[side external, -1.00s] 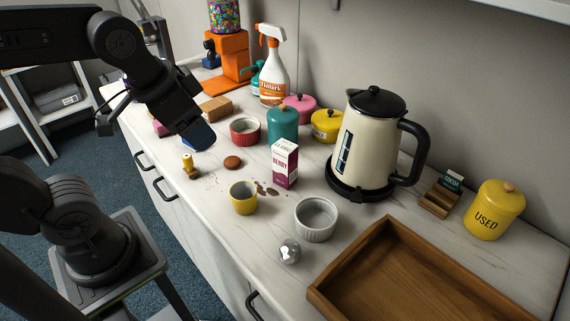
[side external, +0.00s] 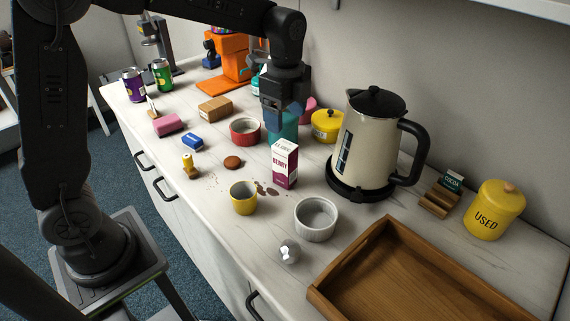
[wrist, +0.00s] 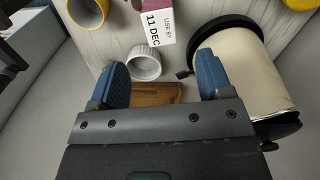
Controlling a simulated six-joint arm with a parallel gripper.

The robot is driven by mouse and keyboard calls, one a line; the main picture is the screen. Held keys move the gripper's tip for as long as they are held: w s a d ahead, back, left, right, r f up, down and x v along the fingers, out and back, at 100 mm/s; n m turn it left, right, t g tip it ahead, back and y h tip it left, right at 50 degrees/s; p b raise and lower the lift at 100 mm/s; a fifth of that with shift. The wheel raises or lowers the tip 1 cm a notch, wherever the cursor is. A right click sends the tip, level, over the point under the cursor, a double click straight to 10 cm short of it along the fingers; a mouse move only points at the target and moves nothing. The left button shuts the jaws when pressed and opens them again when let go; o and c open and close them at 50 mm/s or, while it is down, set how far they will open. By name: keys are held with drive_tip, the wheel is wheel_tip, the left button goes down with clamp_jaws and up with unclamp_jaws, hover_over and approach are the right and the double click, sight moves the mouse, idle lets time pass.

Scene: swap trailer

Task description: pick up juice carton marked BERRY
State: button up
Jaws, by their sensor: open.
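The juice carton (side external: 285,164) marked BERRY stands upright on the white counter, white above and purple below, left of the kettle. In the wrist view the carton (wrist: 157,28) shows at the top with a USE BY 11 DEC label, partly cut off by the frame edge. My gripper (side external: 284,130) is above and slightly behind the carton in the side view, in front of the teal canister (side external: 285,123). In the wrist view my gripper (wrist: 165,78) has its two blue fingers spread wide with nothing between them. The carton lies beyond the fingertips.
The cream kettle (side external: 365,145) stands close right of the carton. A yellow cup (side external: 243,198) and a white ramekin (side external: 316,217) stand in front. A wooden tray (side external: 350,263) fills the front right.

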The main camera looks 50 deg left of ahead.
sight(285, 145)
wheel_tip(285, 145, down, 11)
drive_tip(key=shift+a+r, duration=0.1)
idle(0.4)
drive_tip(key=c, duration=1.1)
drive_tip(key=shift+r, duration=0.1)
